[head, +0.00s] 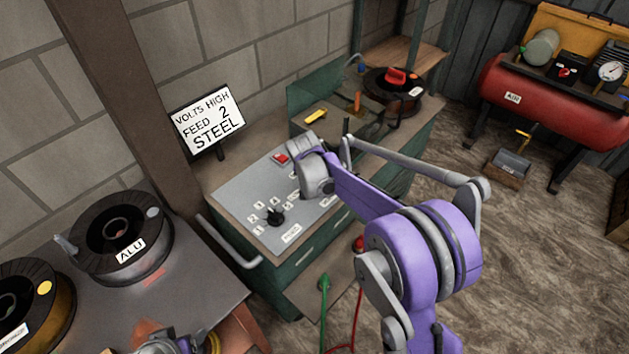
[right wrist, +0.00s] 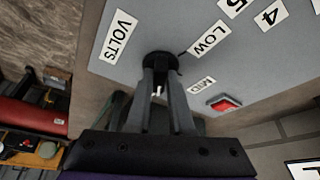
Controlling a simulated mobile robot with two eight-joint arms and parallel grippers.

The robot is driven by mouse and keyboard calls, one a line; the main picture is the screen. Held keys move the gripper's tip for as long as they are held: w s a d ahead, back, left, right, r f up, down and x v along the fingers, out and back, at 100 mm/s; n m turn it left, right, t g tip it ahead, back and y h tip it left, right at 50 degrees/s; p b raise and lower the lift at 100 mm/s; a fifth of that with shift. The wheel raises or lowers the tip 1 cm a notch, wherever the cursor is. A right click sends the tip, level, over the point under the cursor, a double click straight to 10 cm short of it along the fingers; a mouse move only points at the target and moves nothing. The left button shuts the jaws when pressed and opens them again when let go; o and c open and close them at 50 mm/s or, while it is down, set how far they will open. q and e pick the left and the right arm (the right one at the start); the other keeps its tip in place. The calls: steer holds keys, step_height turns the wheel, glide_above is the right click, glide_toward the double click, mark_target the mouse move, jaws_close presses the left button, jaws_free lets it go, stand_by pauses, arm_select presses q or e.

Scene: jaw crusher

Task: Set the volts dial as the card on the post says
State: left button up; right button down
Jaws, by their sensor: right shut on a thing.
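The card (head: 207,120) on the post reads "VOLTS HIGH, FEED 2, STEEL". My right gripper (right wrist: 160,88) is shut on the volts dial (right wrist: 160,60), a round black knob, with one finger on each side. In the right wrist view a dark pointer mark beside the knob appears to face the LOW label (right wrist: 208,38). The MID label (right wrist: 202,85) is close by; no HIGH label is readable. The VOLTS plate (right wrist: 120,36) is on the knob's other side. In the head view my right gripper (head: 314,176) covers the volts dial on the grey panel (head: 245,190).
A second black dial (head: 273,216) with number labels sits at the panel's front left. A red switch (head: 281,158) is at its back edge. A rail handle (head: 228,243) runs along the left side. The ALU spool (head: 122,232) stands on the left table.

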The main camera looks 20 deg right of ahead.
steer(key=shift+a+m, duration=0.1)
steer(key=shift+m, duration=0.7)
steer(key=shift+g, duration=0.3)
steer(key=c, duration=0.8)
jaws_free()
steer(key=v, duration=1)
steer(key=shift+a+r+p, duration=0.3)
steer(key=shift+s, duration=0.25)
